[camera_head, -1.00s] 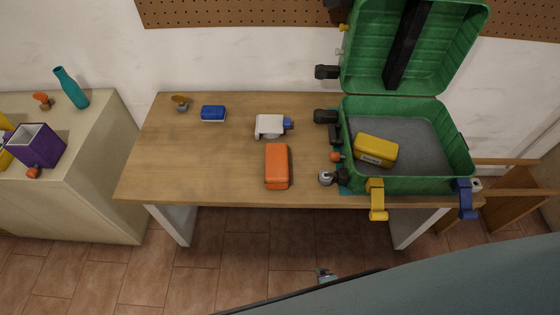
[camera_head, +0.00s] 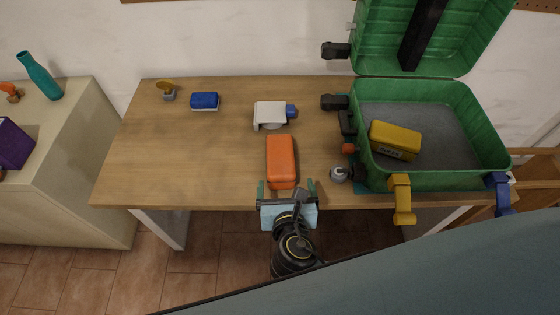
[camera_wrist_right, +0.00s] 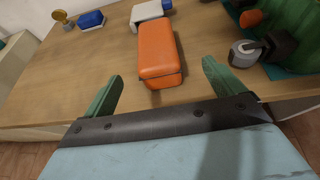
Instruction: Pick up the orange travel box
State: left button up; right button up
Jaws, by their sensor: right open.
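The orange travel box (camera_head: 281,160) lies on the wooden table near its front edge, long side running front to back. It also shows in the right wrist view (camera_wrist_right: 158,52), ahead of the fingers. My right gripper (camera_head: 287,186) is open at the table's front edge, just in front of the box's near end. In the right wrist view its two green fingers (camera_wrist_right: 160,88) stand apart, one to each side of the box's near end line, with nothing held between them. My left gripper is not in view.
An open green case (camera_head: 440,180) holding a yellow box (camera_head: 396,140) stands at the right, with a small grey and black item (camera_head: 339,174) beside it. A white item (camera_head: 268,113) lies behind the orange box.

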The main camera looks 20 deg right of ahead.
aim_at(281, 166)
jog(key=b+x, duration=0.1)
jog(key=x, duration=0.2)
jog(key=shift+w+d+f, duration=0.1)
jog(key=shift+w+f, duration=0.1)
jog(key=shift+w, duration=0.15)
jog(key=shift+w+d+f, duration=0.1)
jog(key=shift+w+f, duration=0.2)
jog(key=shift+w, duration=0.25)
jog(key=shift+w+d+f, duration=0.15)
jog(key=shift+w+f, duration=0.05)
jog(key=shift+w, duration=0.45)
jog(key=b+x, duration=0.2)
jog(key=x, duration=0.1)
jog(key=shift+w+a+f, duration=0.15)
jog(key=shift+a+f, duration=0.05)
jog(key=shift+a, duration=0.1)
jog(key=shift+b+x, duration=0.3)
jog(key=shift+x, duration=0.5)
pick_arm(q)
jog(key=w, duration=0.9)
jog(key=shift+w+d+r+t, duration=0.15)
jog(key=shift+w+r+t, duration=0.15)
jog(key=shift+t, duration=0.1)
pick_arm(e)
jog(key=shift+c, duration=0.2)
jog(key=c, duration=1.2)
jog(key=shift+r, duration=0.15)
jog(key=shift+c, duration=0.4)
